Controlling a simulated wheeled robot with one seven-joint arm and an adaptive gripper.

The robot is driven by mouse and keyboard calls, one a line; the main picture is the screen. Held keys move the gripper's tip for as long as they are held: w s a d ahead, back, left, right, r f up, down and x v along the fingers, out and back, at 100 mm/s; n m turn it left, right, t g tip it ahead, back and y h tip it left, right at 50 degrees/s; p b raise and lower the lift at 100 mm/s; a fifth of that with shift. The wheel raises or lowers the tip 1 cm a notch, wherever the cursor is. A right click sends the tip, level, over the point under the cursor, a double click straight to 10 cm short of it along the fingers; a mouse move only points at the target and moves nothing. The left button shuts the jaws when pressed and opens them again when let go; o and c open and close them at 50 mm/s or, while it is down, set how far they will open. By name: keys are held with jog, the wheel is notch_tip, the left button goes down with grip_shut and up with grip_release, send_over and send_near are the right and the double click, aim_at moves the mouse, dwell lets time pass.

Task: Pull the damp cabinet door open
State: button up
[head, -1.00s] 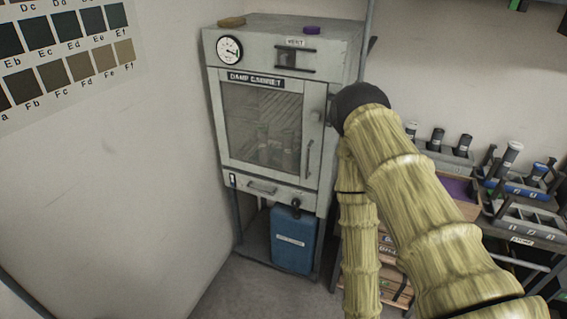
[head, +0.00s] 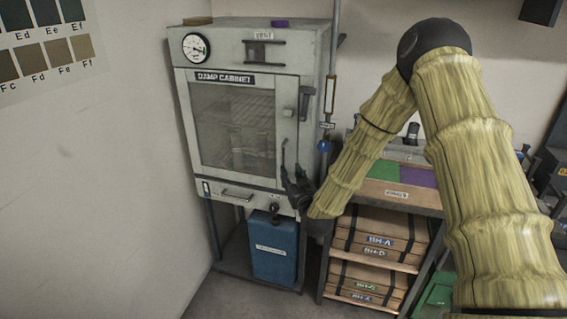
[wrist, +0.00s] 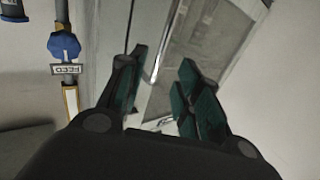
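The grey damp cabinet (head: 255,45) stands in the corner on a dark stand. Its windowed door (head: 283,110) looks closed. A thin vertical pull handle (head: 284,155) is at the door's lower right, and a latch lever (head: 306,100) sits higher on the right edge. My gripper (head: 292,175) is at the lower end of the pull handle, partly covering it. In the wrist view my gripper (wrist: 162,62) is open, with green-padded fingers apart. The handle bar (wrist: 161,45) shows between the fingertips; I cannot tell if either finger touches it.
A pipe with a blue valve (head: 324,146) runs close along the cabinet's right side; its FEED label shows in the wrist view (wrist: 70,69). A shelf (head: 375,258) with boxes stands to the right. A blue container (head: 273,250) is under the cabinet. The wall is close on the left.

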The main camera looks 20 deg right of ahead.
aim_at(284, 161)
jog(key=w+p, duration=0.2)
jog(key=w, duration=0.7)
jog(key=shift+w+f, duration=0.1)
jog(key=shift+w, duration=0.2)
grip_shut()
